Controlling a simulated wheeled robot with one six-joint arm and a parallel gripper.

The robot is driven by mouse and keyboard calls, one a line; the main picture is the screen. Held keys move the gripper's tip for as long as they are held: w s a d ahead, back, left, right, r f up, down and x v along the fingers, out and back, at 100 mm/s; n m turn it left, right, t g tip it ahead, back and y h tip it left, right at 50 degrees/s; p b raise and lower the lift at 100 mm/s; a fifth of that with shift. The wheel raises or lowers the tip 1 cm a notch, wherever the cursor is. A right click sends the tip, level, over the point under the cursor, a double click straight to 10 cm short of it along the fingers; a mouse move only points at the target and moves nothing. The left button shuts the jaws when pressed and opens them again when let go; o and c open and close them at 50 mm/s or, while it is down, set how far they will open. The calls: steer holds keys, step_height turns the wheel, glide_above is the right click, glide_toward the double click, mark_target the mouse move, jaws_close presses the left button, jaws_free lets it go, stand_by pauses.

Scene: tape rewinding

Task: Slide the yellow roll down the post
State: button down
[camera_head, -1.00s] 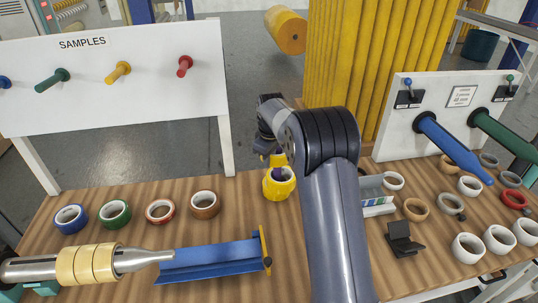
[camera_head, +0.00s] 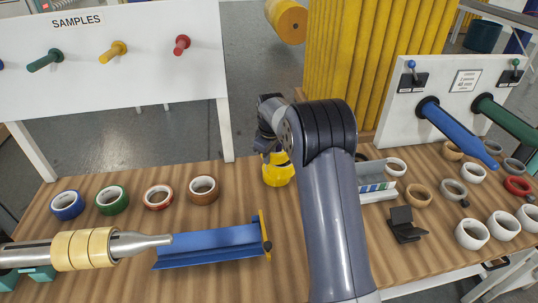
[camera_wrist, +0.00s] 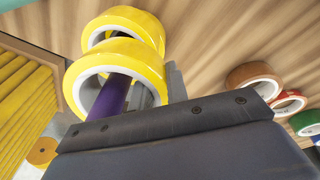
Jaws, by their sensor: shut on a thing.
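Two yellow rolls with pale cores show in the wrist view, one beyond the other. The nearer yellow roll (camera_wrist: 146,57) has the purple post (camera_wrist: 108,97) passing through its core. The farther yellow roll (camera_wrist: 130,15) is partly covered by the nearer one. My gripper (camera_wrist: 172,82) is shut on the nearer roll, with a grey finger beside its rim; the other finger is hard to make out. In the head view the yellow rolls (camera_head: 278,175) are at the middle of the bench, under my gripper (camera_head: 272,152), which hides their tops and the post.
Blue, green, red and brown tape rolls (camera_head: 204,189) lie in a row to the left. A blue trough (camera_head: 208,246) lies in front. A grey holder (camera_head: 376,180) and white rolls (camera_head: 472,233) are to the right. A pegboard (camera_head: 110,75) stands behind.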

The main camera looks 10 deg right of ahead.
steer(key=c, duration=1.3)
jaws_free()
step_height(320, 180, up, 11)
steer(key=s+b, duration=0.1)
steer(key=s, duration=0.1)
steer(key=shift+f, duration=0.15)
